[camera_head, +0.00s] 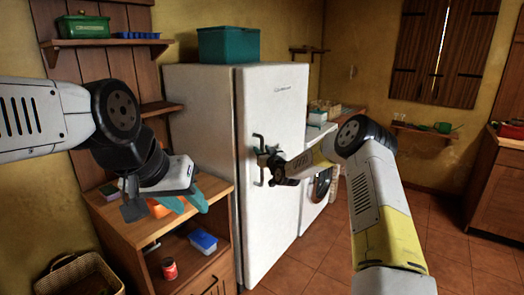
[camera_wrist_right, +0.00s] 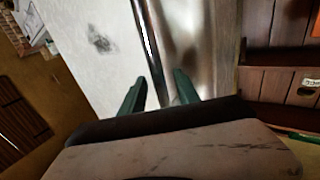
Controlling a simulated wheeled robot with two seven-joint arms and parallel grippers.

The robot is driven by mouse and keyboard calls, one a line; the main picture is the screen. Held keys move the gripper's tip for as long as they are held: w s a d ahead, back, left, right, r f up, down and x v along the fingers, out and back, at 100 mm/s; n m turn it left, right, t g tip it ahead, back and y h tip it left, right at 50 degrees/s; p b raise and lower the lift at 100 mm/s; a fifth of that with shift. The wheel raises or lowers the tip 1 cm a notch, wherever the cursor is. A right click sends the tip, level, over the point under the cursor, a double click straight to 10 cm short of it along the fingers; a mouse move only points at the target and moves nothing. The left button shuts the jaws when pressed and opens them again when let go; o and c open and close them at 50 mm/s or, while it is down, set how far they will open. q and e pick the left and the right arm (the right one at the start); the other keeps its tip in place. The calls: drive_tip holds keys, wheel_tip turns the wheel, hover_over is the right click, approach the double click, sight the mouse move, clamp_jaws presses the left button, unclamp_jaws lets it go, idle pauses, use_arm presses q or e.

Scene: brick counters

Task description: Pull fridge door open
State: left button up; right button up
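The white fridge (camera_head: 205,120) stands in the middle of the head view, its door (camera_head: 285,110) looking flush with the body. A dark vertical handle (camera_head: 258,148) is on the door's left side. My right gripper (camera_head: 264,163) is at this handle. In the right wrist view, the two green fingers of this gripper (camera_wrist_right: 158,88) are apart, and the dark handle bar (camera_wrist_right: 148,45) runs between them; contact cannot be told. My left gripper (camera_head: 186,204) hangs over the wooden counter at the left, its teal fingers apart and empty.
A teal box (camera_head: 228,45) sits on the fridge. The wooden counter (camera_head: 120,215) stands close to the fridge's left, with a blue container (camera_head: 203,240) and a red can (camera_head: 169,268) on its lower shelf. A washing machine (camera_head: 318,185) is beyond the fridge. Tiled floor (camera_head: 300,270) in front is clear.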

drive_tip(key=shift+w+a, duration=0.1)
drive_tip(key=shift+w, duration=0.3)
clamp_jaws()
idle(1.2)
